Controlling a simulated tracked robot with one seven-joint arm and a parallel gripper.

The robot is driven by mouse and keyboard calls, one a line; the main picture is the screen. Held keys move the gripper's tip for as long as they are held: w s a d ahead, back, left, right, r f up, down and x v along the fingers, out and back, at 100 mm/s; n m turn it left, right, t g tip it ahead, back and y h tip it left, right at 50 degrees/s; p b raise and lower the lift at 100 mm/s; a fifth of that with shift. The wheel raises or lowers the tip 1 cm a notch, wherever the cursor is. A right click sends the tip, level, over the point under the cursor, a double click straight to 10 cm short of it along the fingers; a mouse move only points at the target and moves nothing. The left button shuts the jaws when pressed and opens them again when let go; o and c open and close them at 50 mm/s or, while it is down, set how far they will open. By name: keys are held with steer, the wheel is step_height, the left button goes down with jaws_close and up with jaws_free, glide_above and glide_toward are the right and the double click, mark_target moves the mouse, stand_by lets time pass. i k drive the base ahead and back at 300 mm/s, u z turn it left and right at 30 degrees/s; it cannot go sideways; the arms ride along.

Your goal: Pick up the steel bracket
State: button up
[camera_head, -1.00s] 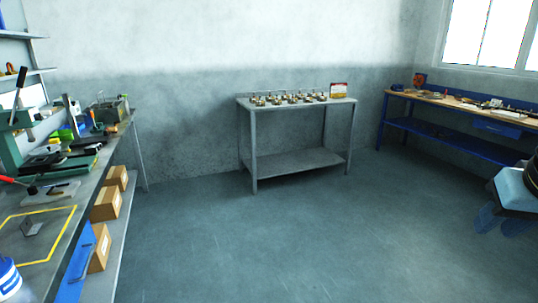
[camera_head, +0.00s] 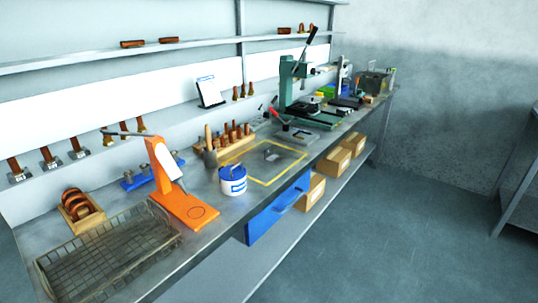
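A small grey metal piece, which looks like the steel bracket (camera_head: 271,155), lies on the workbench inside a yellow outlined rectangle (camera_head: 262,181). It is small in the picture, so its exact shape is hard to make out. My gripper is not in view.
The grey workbench (camera_head: 222,208) runs along the wall. Near the bracket are a blue-and-white tub (camera_head: 232,181), a wooden rack (camera_head: 238,146) and a green press (camera_head: 290,85). An orange stand (camera_head: 180,190) and mesh basket (camera_head: 105,255) are nearer. Floor (camera_head: 370,240) is clear at right.

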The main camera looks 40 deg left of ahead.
mark_target(270, 156)
steer(key=u, duration=0.55)
steer(key=i, duration=1.05)
steer(key=u, duration=0.7)
steer(key=i, duration=1.05)
steer(key=u, duration=0.1)
steer(key=k, duration=0.85)
steer(key=u, duration=0.25)
steer(key=i, duration=0.85)
steer(key=z, duration=0.1)
